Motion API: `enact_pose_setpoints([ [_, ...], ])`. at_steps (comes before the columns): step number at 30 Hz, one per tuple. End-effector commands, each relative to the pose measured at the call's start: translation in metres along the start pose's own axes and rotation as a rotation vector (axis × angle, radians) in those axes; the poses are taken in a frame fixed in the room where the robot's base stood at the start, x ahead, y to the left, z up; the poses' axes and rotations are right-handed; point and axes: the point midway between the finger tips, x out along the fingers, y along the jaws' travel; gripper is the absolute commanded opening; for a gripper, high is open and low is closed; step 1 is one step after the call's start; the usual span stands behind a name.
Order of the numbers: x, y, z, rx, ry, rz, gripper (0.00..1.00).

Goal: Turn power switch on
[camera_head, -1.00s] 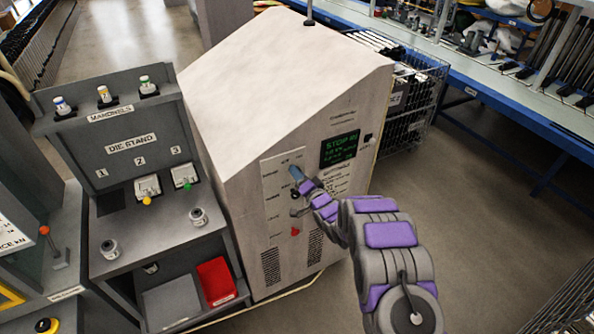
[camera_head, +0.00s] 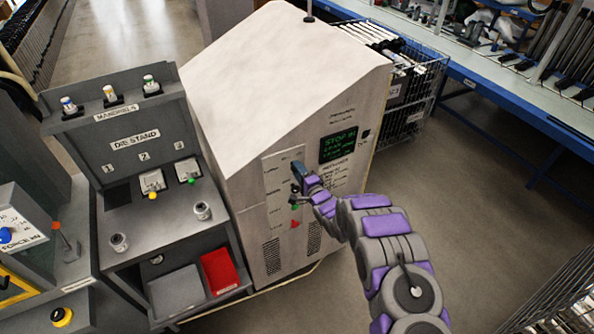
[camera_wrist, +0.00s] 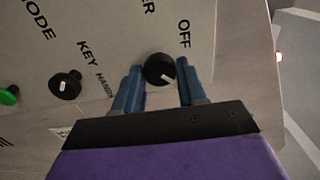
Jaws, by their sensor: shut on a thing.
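The power switch is a round black knob (camera_wrist: 160,69) with a white pointer mark, on the light machine panel in the wrist view. Its mark points toward the lower right of that picture. Lettering ending in "ER" and the word "OFF" stand beside it. My gripper (camera_wrist: 157,82) has one blue finger on each side of the knob and is shut on it. In the head view my gripper (camera_head: 297,167) reaches the upper part of the machine's control panel (camera_head: 280,215), and it hides the knob there.
A black key knob (camera_wrist: 65,84) and a green button (camera_wrist: 9,96) sit left of the switch. The machine's green-text display (camera_head: 338,145) is right of my gripper. A die stand (camera_head: 130,215) stands left of the machine.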

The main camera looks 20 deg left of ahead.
Motion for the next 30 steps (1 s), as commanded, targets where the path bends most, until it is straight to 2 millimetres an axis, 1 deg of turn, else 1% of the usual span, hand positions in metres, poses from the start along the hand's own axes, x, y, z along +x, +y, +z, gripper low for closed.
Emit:
enact_pose_setpoints([
  [1,-0.0034,0.0054,-0.0062,0.009,0.013,0.011,0.1],
  [13,-0.0033,0.0068,-0.0071,0.014,0.015,0.013,0.1],
  [14,-0.0033,0.007,-0.0071,0.014,0.015,0.013,0.43],
  [15,-0.0032,0.0068,-0.007,0.014,0.015,0.013,0.47],
  [21,-0.0015,0.0042,-0.0025,0.01,0.009,0.008,0.65],
  [30,0.0006,0.0039,0.0028,0.005,0.005,0.008,0.65],
])
